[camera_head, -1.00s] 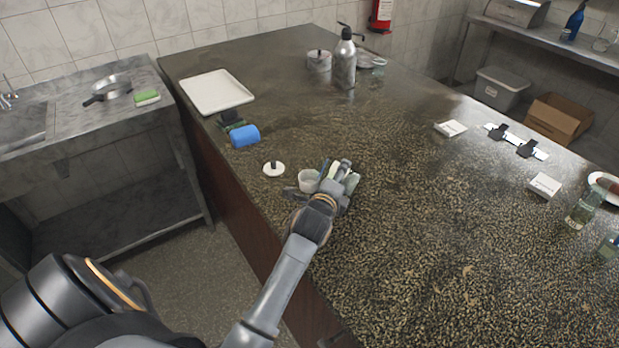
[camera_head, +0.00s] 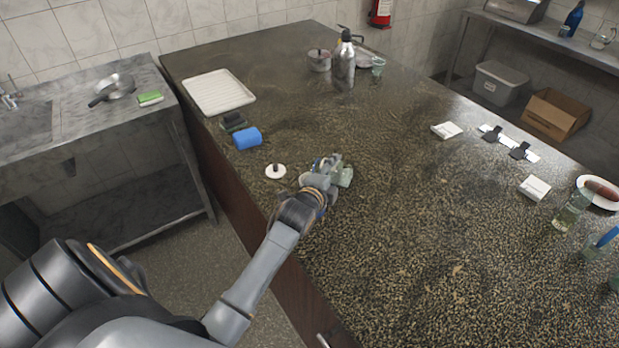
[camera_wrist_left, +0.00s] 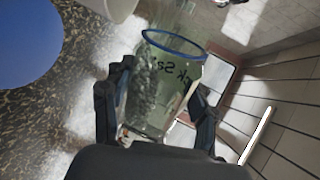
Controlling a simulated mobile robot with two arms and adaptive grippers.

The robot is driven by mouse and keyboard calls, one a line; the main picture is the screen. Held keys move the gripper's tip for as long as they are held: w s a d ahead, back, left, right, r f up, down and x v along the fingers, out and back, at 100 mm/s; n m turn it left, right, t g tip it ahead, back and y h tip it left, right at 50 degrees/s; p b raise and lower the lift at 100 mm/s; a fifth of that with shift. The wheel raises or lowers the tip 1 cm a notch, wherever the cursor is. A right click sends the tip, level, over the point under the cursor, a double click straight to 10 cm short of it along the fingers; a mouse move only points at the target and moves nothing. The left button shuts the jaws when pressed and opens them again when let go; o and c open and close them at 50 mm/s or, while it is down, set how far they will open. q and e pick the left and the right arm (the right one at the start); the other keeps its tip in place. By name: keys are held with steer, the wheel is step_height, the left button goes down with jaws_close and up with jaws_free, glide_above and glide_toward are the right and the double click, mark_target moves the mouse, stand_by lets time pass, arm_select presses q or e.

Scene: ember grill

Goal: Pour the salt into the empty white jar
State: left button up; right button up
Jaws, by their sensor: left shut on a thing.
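My left gripper (camera_head: 325,170) is shut on a clear glass salt jar (camera_head: 345,177) above the near edge of the counter. In the left wrist view the salt jar (camera_wrist_left: 165,85) has a blue rim and dark, partly readable lettering. Grey, coarse salt lies along one side inside it. The jar looks tilted; I cannot tell whether salt is leaving it. The white jar (camera_wrist_left: 115,8) shows only in part at the top of the wrist view, close to the salt jar's rim. In the head view my gripper mostly hides it. My right gripper is not in view.
A white lid with a dark knob (camera_head: 276,171) lies left of my gripper. A blue cylinder (camera_head: 247,138), a dark sponge-like thing (camera_head: 233,122) and a white tray (camera_head: 218,93) stand farther left. A metal bottle (camera_head: 344,62) stands at the back. The counter's middle is clear.

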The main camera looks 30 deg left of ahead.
arm_select(q)
steer(key=shift+w+d+r, duration=0.1)
steer(key=shift+s+a+r, duration=0.1)
steer(key=shift+s+a, duration=0.1)
steer(key=shift+w+d+p, duration=0.1)
steer(key=shift+w+p, duration=0.1)
steer(key=shift+p, duration=0.1)
steer(key=shift+s+n, duration=0.1)
steer(key=shift+n, duration=0.2)
steer(key=shift+s+a+r+h, duration=0.1)
steer(key=shift+a+h, duration=0.1)
steer(key=shift+h, duration=0.1)
steer(key=shift+d, duration=0.15)
